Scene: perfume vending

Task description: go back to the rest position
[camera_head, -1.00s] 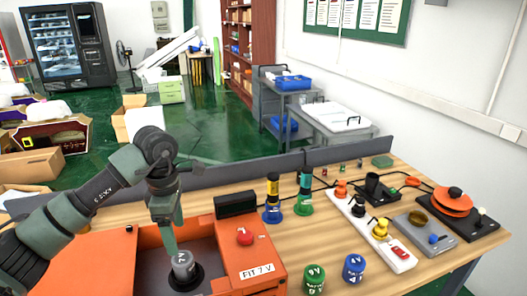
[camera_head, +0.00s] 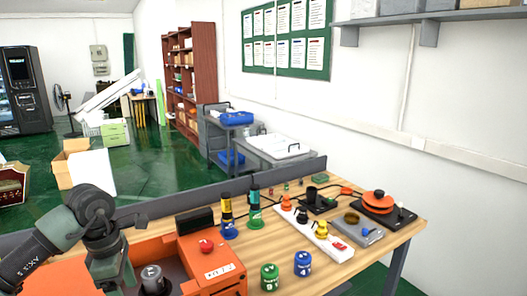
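My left arm comes in from the left over an orange machine (camera_head: 222,262) on the wooden table. My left gripper (camera_head: 128,285) is only partly in view at the bottom edge, beside a grey cylinder (camera_head: 153,279) that sits in the machine's dark round socket. Its fingertips are hard to make out, so I cannot tell whether it is open or shut. My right gripper is not in view.
A green canister (camera_head: 270,277) and a blue canister (camera_head: 303,263) stand right of the machine. A white power strip (camera_head: 316,234), a grey scale (camera_head: 357,228) and a hotplate with an orange pot (camera_head: 376,201) stand further right. A grey partition (camera_head: 165,205) runs along the table's back.

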